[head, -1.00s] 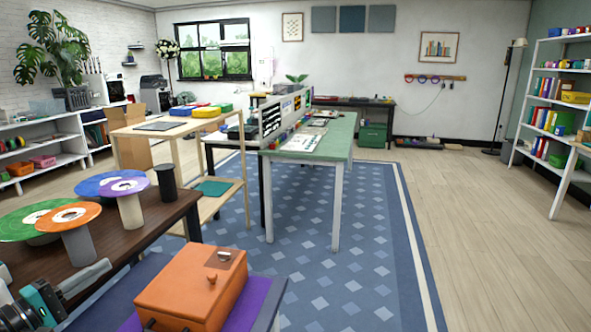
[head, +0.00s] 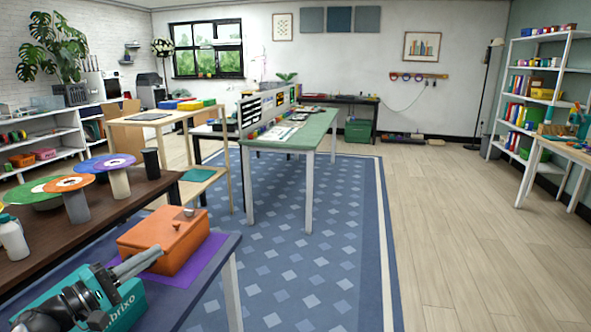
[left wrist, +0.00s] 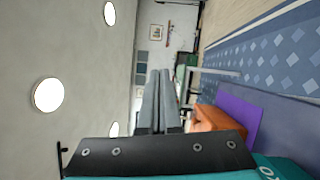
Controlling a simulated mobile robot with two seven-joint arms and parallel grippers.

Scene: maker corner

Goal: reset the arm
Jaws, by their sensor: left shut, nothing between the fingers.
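My left gripper (head: 156,254) comes in at the lower left of the head view. Its grey fingers are closed together with nothing between them. They point right and away, in front of the orange box (head: 176,234) in the picture; I cannot tell the exact gap. In the left wrist view the fingers (left wrist: 160,82) lie side by side and point toward the far wall, with the orange box (left wrist: 212,119) to their right. My right gripper is in neither view.
The orange box rests on a purple sheet (head: 206,262). A brown table (head: 60,233) holds coloured discs, a black cup (head: 151,163) and a white bottle (head: 13,240). Floor at right (head: 450,240) is clear.

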